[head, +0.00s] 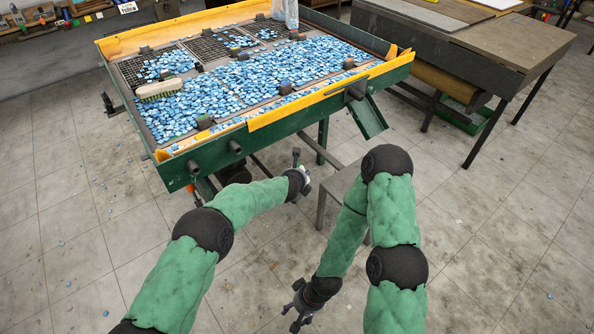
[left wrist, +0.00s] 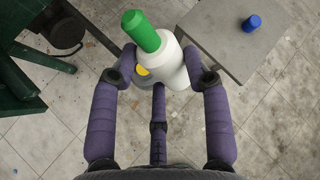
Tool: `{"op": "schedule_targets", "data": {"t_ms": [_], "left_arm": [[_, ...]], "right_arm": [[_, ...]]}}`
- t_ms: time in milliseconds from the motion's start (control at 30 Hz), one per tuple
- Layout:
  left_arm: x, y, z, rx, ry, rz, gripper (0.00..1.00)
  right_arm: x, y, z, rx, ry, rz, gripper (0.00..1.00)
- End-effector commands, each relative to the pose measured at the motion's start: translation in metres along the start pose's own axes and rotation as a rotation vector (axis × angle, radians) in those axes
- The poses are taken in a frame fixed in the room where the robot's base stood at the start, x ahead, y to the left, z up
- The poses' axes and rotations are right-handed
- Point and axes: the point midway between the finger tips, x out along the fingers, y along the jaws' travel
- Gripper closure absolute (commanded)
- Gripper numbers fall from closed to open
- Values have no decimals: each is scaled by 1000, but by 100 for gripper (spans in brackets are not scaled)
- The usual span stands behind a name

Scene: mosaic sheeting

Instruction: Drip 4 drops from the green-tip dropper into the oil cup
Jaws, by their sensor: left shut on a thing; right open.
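The green-tip dropper (left wrist: 168,52) is a white bottle with a green tip and a yellow spot on its side. My left gripper (left wrist: 162,70) is shut around its white body in the left wrist view, and the green tip leans up and left. In the head view my left gripper (head: 302,178) is small, in front of the sorting table, and the dropper is hard to make out. My right gripper (head: 302,309) hangs low over the floor, open and empty. A small blue object (left wrist: 252,22) stands on a grey stool; I cannot tell whether it is the oil cup.
The grey stool (head: 343,182) stands just right of my left gripper. The green-framed sorting table (head: 172,180) holds blue pieces and a brush (head: 159,90). A chute (head: 366,118) juts from its front. A brown workbench (head: 500,65) stands at the right. Floor tiles are mostly clear.

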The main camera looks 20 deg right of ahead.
Motion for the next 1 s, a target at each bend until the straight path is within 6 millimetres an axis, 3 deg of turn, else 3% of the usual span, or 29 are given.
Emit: {"op": "schedule_targets", "data": {"t_ms": [267, 667, 1000], "left_arm": [[13, 5, -21, -138, 121, -57, 85], [21, 7, -36, -282, 247, -119, 85], [23, 8, -38, -276, 241, -119, 85]], "right_arm": [[-1, 0, 0, 0, 0, 0, 38], [-43, -15, 2, 0, 0, 0, 38], [-36, -13, 2, 0, 0, 0, 38]]}}
